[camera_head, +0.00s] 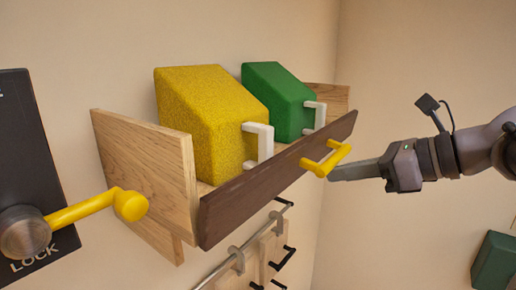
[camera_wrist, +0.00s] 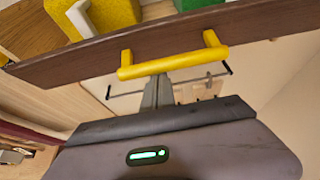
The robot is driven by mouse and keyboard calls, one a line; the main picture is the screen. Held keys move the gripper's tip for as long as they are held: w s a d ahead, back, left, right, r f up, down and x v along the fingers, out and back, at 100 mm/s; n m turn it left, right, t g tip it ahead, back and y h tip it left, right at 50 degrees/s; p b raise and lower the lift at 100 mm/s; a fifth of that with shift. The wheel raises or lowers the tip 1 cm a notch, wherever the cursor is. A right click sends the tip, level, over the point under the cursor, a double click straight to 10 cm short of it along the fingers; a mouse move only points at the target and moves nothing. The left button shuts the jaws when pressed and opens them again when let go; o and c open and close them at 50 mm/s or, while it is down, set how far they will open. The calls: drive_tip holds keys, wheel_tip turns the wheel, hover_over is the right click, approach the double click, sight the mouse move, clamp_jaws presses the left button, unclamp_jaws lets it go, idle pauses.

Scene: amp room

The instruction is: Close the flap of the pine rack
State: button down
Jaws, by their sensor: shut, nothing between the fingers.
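The pine rack (camera_head: 140,165) is mounted on the wall, with light wooden end panels. Its flap (camera_head: 255,190) is a dark brown board along the front, also across the top of the wrist view (camera_wrist: 80,62). I cannot tell its exact tilt. A yellow bar handle (camera_head: 327,157) sticks out from the flap's right part; it also shows in the wrist view (camera_wrist: 172,65). My gripper (camera_head: 335,173) is shut and empty, its fingertips just below and beside the handle. In the wrist view, the fingers (camera_wrist: 158,90) reach up to the bar, which hides their tips; contact is unclear.
A yellow block (camera_head: 195,120) and a green block (camera_head: 280,100), each with a white handle, sit in the rack. A black LOCK panel with a yellow lever (camera_head: 85,208) is at the left. A rail with hooks (camera_head: 240,250) hangs below. The right side is open.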

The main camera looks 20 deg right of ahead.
drive_tip(key=shift+w+a+r+g+p, duration=0.15)
drive_tip(key=shift+r+g+p, duration=0.35)
drive_tip(key=shift+p, duration=0.3)
drive_tip(key=shift+r+p, duration=0.25)
drive_tip(key=shift+p, duration=0.1)
